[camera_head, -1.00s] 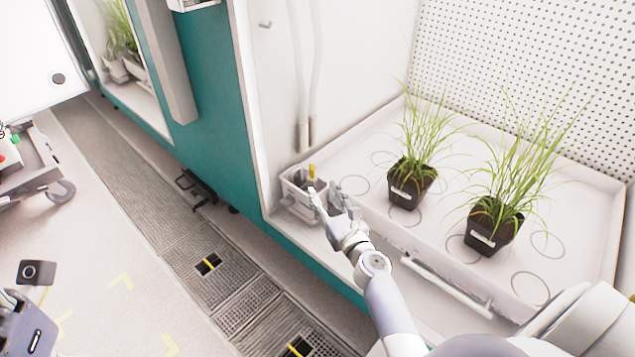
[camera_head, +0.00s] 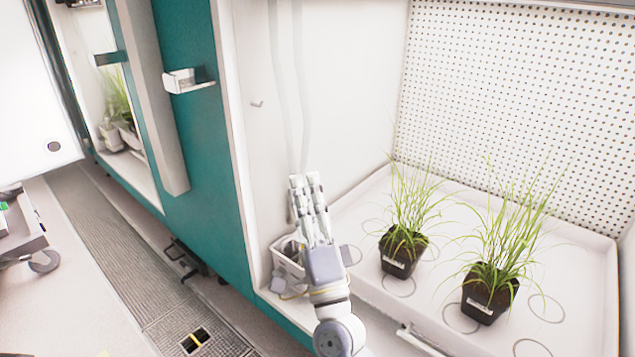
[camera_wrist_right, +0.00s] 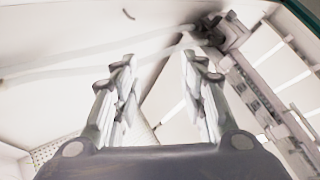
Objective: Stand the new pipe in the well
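The white well box (camera_head: 284,262) stands at the near left corner of the chamber's tray. My right gripper hides part of it, and I cannot see what is inside. My right gripper (camera_head: 305,182) points up beside the chamber's left wall, in front of the lower ends of two pale hanging tubes (camera_head: 290,90). In the right wrist view its fingers (camera_wrist_right: 160,68) are apart, with no object clearly between them. The tubes (camera_wrist_right: 75,68) run behind the fingers there. I cannot pick out a separate new pipe. My left gripper is not in view.
Two potted grasses (camera_head: 402,252) (camera_head: 488,296) stand on the white tray (camera_head: 590,262), to the right of my right arm. A perforated wall (camera_head: 520,90) closes the back. A small white holder (camera_head: 188,80) is fixed to the teal cabinet. A trolley (camera_head: 25,240) stands at the left.

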